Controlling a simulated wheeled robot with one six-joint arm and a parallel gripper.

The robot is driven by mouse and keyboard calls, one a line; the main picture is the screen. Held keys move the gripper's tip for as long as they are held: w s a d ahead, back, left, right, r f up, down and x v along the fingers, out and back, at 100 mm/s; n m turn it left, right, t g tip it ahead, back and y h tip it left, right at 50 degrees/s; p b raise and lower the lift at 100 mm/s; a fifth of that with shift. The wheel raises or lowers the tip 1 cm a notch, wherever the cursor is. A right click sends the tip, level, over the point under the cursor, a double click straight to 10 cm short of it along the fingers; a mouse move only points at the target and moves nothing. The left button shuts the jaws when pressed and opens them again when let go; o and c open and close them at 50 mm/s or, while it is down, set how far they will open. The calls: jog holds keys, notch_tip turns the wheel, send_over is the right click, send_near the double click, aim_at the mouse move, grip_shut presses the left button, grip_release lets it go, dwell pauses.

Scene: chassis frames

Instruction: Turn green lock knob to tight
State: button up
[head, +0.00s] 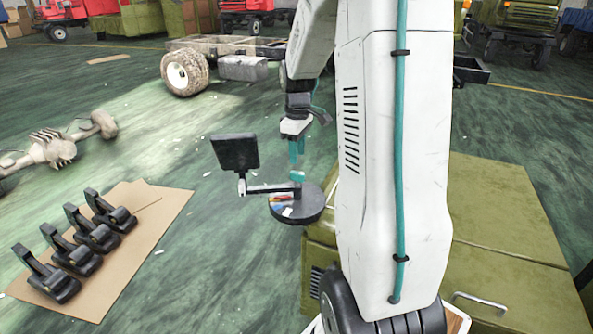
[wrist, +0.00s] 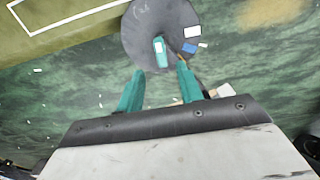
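The green lock knob (head: 297,176) is a small teal piece on top of the post of a black stand. The stand has a round dark base (head: 312,212) and a side arm carrying a black screen (head: 235,152). In the wrist view the knob (wrist: 161,53) shows as a teal bar with a pale patch, over the round base (wrist: 140,30). My gripper (head: 296,150) points down just above the knob. In the wrist view its teal fingers (wrist: 160,70) are apart, with the knob ahead of the gap between them. No contact is visible.
Several black clamp-like parts (head: 93,236) lie on a cardboard sheet (head: 160,215) at the left. Olive boxes (head: 500,215) stand at the right. A truck chassis (head: 235,67) is behind, and an axle part (head: 55,150) lies at the far left.

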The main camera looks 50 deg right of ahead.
aim_at(297, 172)
notch_tip(297, 172, down, 7)
jog(key=shift+r, duration=0.1)
dwell(0.3)
grip_shut()
